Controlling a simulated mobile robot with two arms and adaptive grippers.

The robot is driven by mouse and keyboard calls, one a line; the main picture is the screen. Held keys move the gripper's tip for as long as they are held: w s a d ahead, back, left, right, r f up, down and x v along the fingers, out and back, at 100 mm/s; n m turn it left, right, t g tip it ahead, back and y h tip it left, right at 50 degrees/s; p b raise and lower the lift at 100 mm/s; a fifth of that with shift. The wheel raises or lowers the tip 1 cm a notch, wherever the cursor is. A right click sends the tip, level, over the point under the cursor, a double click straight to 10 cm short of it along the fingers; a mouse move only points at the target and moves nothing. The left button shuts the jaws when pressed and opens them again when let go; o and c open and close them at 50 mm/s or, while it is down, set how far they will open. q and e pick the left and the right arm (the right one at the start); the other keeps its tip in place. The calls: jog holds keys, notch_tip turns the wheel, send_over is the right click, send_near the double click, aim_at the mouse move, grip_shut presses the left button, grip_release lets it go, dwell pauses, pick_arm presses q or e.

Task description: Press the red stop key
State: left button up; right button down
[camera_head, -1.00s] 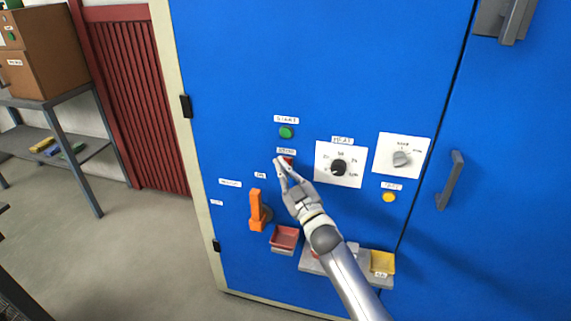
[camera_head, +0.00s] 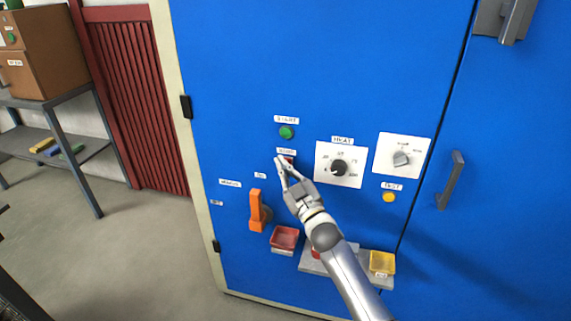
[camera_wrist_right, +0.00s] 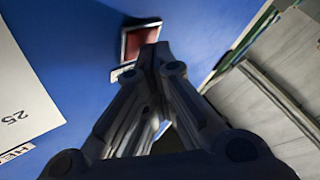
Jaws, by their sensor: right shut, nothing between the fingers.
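The red stop key (camera_head: 289,159) is on the blue cabinet front, under a small white label and below the green start button (camera_head: 286,132). My right gripper (camera_head: 279,161) is shut and empty, with its fingertips right at the key and partly covering it. In the right wrist view the key (camera_wrist_right: 138,41) shows as a red square in a pale frame. The fingertips (camera_wrist_right: 153,50) overlap its lower right part. I cannot tell whether they touch it. My left gripper is not in view.
A white panel with a black heat knob (camera_head: 338,167) is right of the key, with a grey knob (camera_head: 401,158) and a yellow button (camera_head: 389,197) beyond. An orange lever (camera_head: 256,211), a red tray (camera_head: 284,238) and a yellow tray (camera_head: 382,262) are lower down.

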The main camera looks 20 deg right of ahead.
jog(key=shift+s+a+p, duration=0.35)
jog(key=shift+s+a, duration=0.05)
jog(key=shift+s, duration=0.3)
jog(key=s+a+p, duration=0.1)
jog(key=s, duration=0.1)
jog(key=s+a+p, duration=0.1)
jog(key=s, duration=0.1)
jog(key=shift+a, duration=0.4)
jog(key=shift+f, duration=0.1)
dwell(0.4)
